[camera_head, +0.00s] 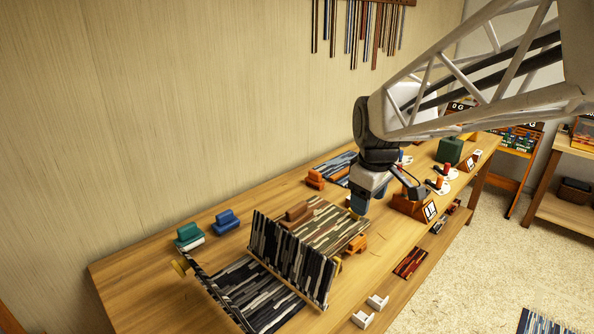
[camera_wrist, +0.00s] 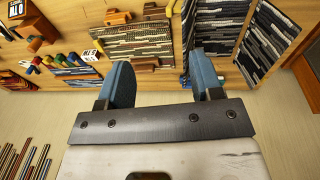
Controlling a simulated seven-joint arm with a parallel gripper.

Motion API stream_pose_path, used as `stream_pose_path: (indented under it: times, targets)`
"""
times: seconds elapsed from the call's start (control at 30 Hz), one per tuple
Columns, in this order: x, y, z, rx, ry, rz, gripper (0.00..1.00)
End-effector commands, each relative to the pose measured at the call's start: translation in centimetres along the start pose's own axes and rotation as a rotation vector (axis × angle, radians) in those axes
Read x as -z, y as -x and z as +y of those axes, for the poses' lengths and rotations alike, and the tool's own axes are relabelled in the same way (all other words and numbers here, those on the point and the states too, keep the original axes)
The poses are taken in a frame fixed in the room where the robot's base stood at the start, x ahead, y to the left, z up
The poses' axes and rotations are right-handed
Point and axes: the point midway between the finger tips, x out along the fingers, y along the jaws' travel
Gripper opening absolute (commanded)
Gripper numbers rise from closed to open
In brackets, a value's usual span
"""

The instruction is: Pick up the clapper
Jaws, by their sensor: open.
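A brown wooden block with a raised grip, which looks like the clapper (camera_head: 297,212), lies on the striped woven mat (camera_head: 335,230) on the table. In the wrist view a brown block (camera_wrist: 143,64) lies at the mat's lower edge, seen between my fingers; I cannot be sure it is the same block. My gripper (camera_head: 358,203) is above the table, to the right of the block in the head view. Its two blue fingers (camera_wrist: 160,66) are apart with nothing held between them.
Upright dark striped panels (camera_head: 290,258) stand left of the mat. An orange block (camera_head: 357,243) lies near the mat's right side, and another (camera_head: 315,178) behind it. Teal (camera_head: 188,236) and blue (camera_head: 227,220) blocks sit at the left. An orange labelled stand (camera_head: 410,206) is at the right.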

Motion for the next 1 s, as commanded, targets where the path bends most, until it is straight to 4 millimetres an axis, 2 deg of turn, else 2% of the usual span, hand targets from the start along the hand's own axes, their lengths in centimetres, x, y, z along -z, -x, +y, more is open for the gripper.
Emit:
stream_pose_path:
  times: [0.1,0.57,1.0]
  targets:
    - [2.7,-1.0,1.7,0.011,0.103,-0.008,0.6]
    - [12.4,-5.6,7.3,0.046,0.507,-0.022,0.6]
    - [21.4,-12.3,11.4,0.088,0.893,-0.026,0.6]
